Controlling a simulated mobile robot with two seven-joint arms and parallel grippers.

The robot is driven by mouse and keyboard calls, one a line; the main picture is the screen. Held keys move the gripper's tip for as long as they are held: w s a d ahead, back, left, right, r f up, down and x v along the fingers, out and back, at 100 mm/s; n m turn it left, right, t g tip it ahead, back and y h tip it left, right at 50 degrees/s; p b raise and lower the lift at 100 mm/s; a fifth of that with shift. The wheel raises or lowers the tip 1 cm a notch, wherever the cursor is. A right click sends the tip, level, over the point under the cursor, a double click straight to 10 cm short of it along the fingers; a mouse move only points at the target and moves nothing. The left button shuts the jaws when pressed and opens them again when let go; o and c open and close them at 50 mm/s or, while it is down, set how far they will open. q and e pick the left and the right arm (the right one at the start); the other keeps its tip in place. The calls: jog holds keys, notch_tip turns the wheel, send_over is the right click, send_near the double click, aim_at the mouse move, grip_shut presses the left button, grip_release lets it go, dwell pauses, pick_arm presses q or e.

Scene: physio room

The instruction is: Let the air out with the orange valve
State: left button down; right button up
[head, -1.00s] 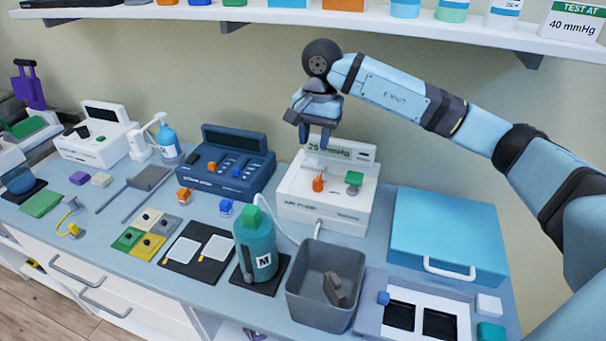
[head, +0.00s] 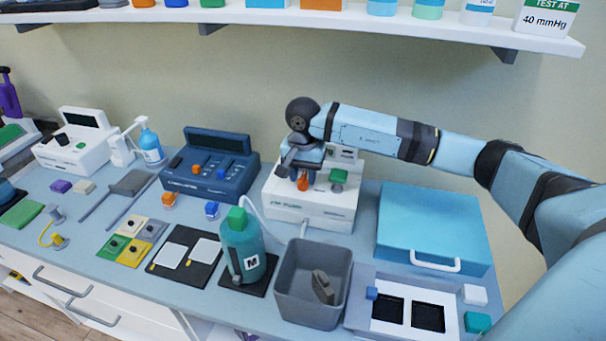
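The white pump unit (head: 310,213) stands at the back middle of the bench. Its orange valve (head: 304,184) sticks up on the top face, left of a green knob (head: 338,177). My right gripper (head: 301,173) points down right at the orange valve, with its fingers apart. The fingers partly cover the valve, and I cannot tell whether they touch it. My wrist hides most of the unit's display. A teal cuff-like bottle marked M (head: 241,254) stands in front, joined to the unit by a pale hose. My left gripper is not in view.
A grey bin (head: 312,284) holding a dark grey item stands in front of the unit. A blue case (head: 434,225) lies to the right and a dark blue device (head: 208,165) stands to the left. A shelf (head: 400,30) with a "TEST AT 40 mmHg" sign (head: 547,18) runs above.

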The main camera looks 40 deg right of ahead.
jog(key=shift+f, duration=0.2)
jog(key=c, duration=0.6)
